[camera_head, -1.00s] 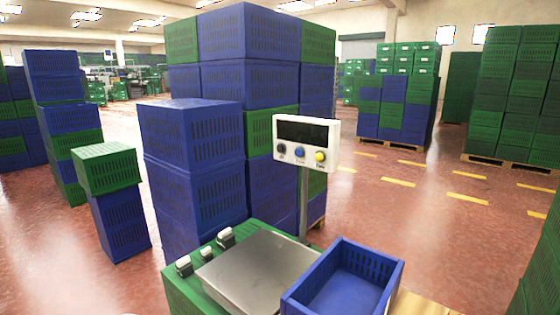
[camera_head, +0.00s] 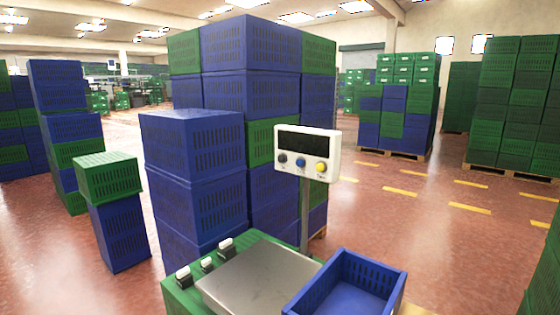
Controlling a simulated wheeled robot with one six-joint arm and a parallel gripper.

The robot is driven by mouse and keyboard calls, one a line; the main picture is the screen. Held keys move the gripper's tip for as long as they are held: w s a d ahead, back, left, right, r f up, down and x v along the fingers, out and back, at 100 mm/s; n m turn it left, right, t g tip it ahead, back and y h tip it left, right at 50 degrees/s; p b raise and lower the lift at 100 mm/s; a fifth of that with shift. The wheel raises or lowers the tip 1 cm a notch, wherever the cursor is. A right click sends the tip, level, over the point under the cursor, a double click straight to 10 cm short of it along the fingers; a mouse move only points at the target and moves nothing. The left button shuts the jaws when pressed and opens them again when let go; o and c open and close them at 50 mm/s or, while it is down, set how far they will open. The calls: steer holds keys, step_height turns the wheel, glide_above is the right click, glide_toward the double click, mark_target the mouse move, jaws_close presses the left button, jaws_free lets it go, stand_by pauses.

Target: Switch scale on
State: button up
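The scale has a white display head (camera_head: 307,152) on a thin grey post, in the middle of the head camera view. Its screen (camera_head: 306,143) is dark, with no digits showing. The scale's bare metal plate (camera_head: 262,278) lies below and left of the post. My gripper is not in this view, so its state is hidden.
An empty blue crate (camera_head: 346,287) stands right of the plate. Small white-topped switches (camera_head: 207,264) sit on the green surface left of it. Stacked blue crates (camera_head: 195,170) rise close behind on the left. Open red floor (camera_head: 420,220) lies to the right.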

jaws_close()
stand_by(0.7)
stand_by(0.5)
